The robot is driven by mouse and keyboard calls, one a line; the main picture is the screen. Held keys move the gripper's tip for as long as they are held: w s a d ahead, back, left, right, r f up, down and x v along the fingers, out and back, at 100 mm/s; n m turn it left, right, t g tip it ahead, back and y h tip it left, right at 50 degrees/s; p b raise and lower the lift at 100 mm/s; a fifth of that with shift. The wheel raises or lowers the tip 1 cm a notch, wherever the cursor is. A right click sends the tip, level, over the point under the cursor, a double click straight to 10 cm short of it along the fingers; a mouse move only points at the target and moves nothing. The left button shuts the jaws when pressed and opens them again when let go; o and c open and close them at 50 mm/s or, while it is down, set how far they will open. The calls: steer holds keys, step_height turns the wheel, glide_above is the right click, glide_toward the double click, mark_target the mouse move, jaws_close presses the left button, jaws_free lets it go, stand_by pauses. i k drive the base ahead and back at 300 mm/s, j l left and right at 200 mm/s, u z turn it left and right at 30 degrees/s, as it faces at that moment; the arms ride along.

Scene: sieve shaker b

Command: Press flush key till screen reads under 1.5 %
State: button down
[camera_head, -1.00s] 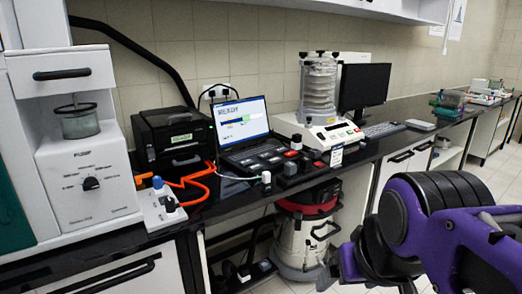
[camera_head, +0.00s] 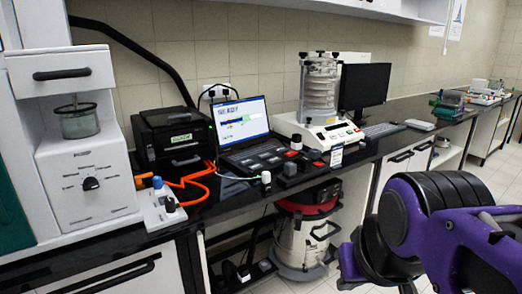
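The laptop-like unit has a lit screen (camera_head: 241,119) with a dark heading, a blue bar and a green patch. The heading may read "READY", and any percentage is too small to read. The labels are too small to tell which is the flush key. My purple and black arm (camera_head: 440,225) fills the lower right, to the right of the panel and apart from it. My gripper is not in view.
A sieve shaker (camera_head: 319,95) with a white control base stands right of the screen. A black box (camera_head: 172,140) and orange tubing (camera_head: 196,187) are on the left. A vacuum drum (camera_head: 300,245) stands below.

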mark_target(282, 149)
steer(key=i+l, duration=0.3)
steer(key=i, duration=0.15)
steer(key=i+l+z, duration=0.1)
steer(key=i+l, duration=0.2)
steer(key=i, duration=0.15)
steer(key=i+l, duration=0.3)
steer(key=i, duration=0.15)
steer(key=i+l+z, duration=0.1)
steer(key=i+l, duration=0.15)
steer(key=i, duration=0.2)
steer(key=i+l, duration=0.25)
steer(key=i, duration=0.2)
steer(key=k+l+z, duration=0.1)
steer(key=l+z, duration=0.2)
steer(key=l, duration=0.2)
steer(key=l+z, duration=0.25)
steer(key=l, duration=0.25)
steer(key=j+u, duration=0.2)
steer(key=j, duration=0.2)
steer(key=i+j+u, duration=0.2)
steer(key=j, duration=0.2)
